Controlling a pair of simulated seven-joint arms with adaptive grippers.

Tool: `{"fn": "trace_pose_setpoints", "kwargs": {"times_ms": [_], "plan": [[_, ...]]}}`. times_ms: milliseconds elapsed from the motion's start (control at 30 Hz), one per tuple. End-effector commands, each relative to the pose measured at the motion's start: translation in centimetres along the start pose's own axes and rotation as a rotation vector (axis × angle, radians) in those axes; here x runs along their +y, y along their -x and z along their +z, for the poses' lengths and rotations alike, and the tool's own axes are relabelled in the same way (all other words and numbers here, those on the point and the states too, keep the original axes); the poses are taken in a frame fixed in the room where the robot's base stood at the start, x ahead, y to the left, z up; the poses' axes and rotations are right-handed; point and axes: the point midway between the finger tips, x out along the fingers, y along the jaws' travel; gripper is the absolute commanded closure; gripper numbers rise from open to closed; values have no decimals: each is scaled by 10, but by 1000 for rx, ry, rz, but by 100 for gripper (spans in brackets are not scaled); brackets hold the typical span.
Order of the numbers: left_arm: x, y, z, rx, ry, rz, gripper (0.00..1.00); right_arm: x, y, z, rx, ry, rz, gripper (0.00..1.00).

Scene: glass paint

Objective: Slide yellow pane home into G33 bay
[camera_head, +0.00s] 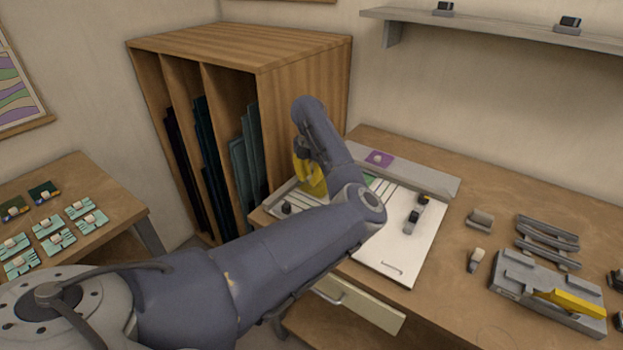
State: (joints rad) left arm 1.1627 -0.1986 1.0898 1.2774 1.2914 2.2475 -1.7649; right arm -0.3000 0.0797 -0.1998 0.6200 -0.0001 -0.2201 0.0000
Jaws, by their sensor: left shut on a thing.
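A yellow pane (309,178) shows partly behind my left arm, near the left end of the white board (412,258) on the workbench. My left gripper (302,158) is shut on the yellow pane, with its fingers largely hidden. The pane's lower edge is at or just above the board's left part; I cannot tell whether it touches. A green strip (371,182) and pale strips lie on the board beside my arm. No G33 label is readable, so I cannot tell which place is that bay. My right gripper is not in view.
A wooden rack (300,92) with dark and teal sheets stands behind left. A purple piece (379,158) lies on a grey ledge at the back. A grey block with a yellow bar (568,301) and grey holders (548,241) occupy the right bench. Small tiles cover the left table (110,192).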

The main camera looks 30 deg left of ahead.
Motion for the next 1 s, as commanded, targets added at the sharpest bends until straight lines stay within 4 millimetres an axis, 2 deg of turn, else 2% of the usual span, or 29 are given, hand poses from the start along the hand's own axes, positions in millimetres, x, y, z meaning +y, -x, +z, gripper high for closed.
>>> {"fn": "trace_pose_setpoints", "kwargs": {"times_ms": [467,500,667,1000], "plan": [[2,-2,-1,4,1,1,100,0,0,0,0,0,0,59],[2,-2,-1,4,1,2,80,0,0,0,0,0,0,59],[3,-2,-1,4,0,2,61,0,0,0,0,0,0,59],[5,-2,-2,4,0,7,59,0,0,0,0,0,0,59]]}}
